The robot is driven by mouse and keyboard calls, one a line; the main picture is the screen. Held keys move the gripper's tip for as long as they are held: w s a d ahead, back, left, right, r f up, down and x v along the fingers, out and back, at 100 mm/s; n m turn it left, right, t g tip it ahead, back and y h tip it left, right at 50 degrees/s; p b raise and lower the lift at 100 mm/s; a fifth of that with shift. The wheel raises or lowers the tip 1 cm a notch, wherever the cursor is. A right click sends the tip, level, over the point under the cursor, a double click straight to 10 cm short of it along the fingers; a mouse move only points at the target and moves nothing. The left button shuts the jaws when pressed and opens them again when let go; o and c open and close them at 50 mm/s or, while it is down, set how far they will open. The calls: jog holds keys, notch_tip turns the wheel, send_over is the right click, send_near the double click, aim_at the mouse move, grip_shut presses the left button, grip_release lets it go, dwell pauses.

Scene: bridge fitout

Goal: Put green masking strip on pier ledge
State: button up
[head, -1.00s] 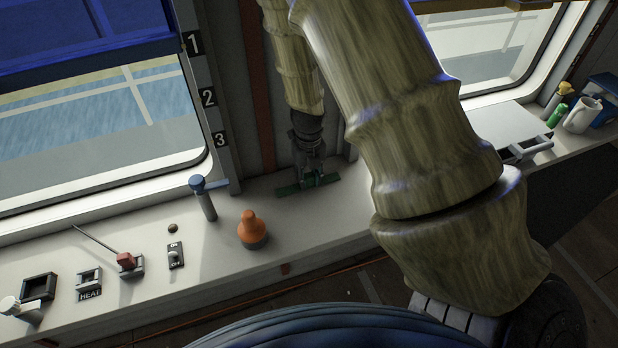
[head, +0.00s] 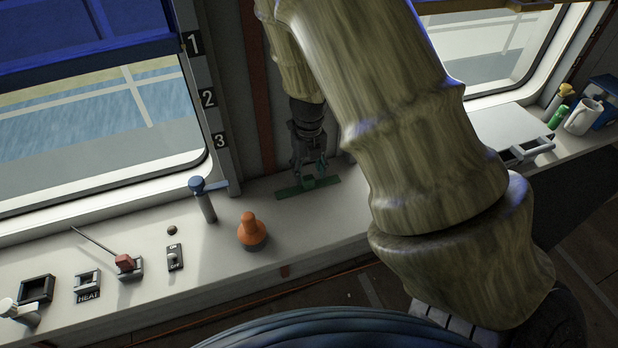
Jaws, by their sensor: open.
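The green masking strip (head: 290,192) lies flat on the pale ledge (head: 330,215), in front of the pier between the two windows. A small green grip stands up at its middle. My gripper (head: 309,172) is open just above the strip, pointing down, with its fingers around or just over the grip; the exact gap is too small to tell. My arm's large links cover the ledge to the right of the strip.
An orange knob-shaped thing (head: 251,230) and a blue-topped handle (head: 203,198) stand left of the strip. A red-knobbed lever (head: 124,263) and a small switch (head: 175,257) are farther left. A white mug (head: 583,117) and a green cylinder (head: 558,117) stand far right.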

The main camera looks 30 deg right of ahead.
aim_at(309, 178)
notch_tip(309, 178, up, 8)
jog(key=b, duration=0.1)
jog(key=shift+r, duration=0.15)
jog(key=shift+r, duration=0.1)
dwell(0.5)
